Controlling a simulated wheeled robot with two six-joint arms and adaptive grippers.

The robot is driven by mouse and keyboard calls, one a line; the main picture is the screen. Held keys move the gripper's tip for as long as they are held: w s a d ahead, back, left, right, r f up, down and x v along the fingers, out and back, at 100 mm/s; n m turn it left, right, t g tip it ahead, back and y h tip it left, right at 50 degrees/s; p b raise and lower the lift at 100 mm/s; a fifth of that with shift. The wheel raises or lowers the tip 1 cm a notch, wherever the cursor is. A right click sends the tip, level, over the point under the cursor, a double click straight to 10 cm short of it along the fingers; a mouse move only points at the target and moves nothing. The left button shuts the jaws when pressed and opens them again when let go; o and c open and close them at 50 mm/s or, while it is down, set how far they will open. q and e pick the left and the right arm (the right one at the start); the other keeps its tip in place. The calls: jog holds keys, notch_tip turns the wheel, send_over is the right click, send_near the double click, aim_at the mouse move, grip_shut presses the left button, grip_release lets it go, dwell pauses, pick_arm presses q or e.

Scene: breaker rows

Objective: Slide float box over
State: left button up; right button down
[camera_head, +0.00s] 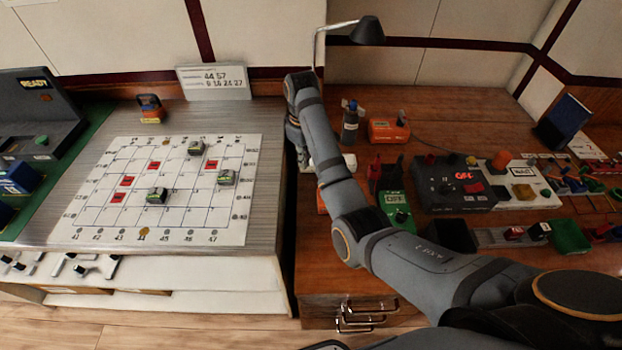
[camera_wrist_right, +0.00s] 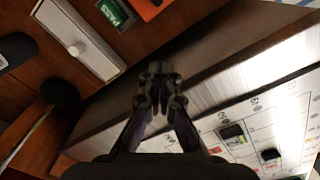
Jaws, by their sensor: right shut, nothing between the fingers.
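No label reading "float" is legible, so I cannot tell for sure which thing is the float box. In the head view my right arm reaches up to the gap between the two tables and hides most of the gripper. My left gripper is not in view.
The white grid board (camera_head: 90,215) on the left table holds several small blocks, including a dark one (camera_head: 157,195). A lamp (camera_head: 367,30) stands behind.

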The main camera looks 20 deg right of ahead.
jog(key=f, duration=0.8)
jog(key=shift+d+f+b, duration=0.3)
jog(key=shift+f+b, duration=0.1)
jog(key=shift+s+d+f+p, duration=0.25)
jog(key=shift+s+d+p, duration=0.25)
jog(key=shift+s, duration=0.3)
jog(key=shift+s+d+f+p, duration=0.2)
jog(key=shift+s+d+p, duration=0.15)
jog(key=shift+s+d, duration=0.35)
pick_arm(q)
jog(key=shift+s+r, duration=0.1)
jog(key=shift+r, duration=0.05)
pick_arm(e)
jog(key=shift+a, duration=0.1)
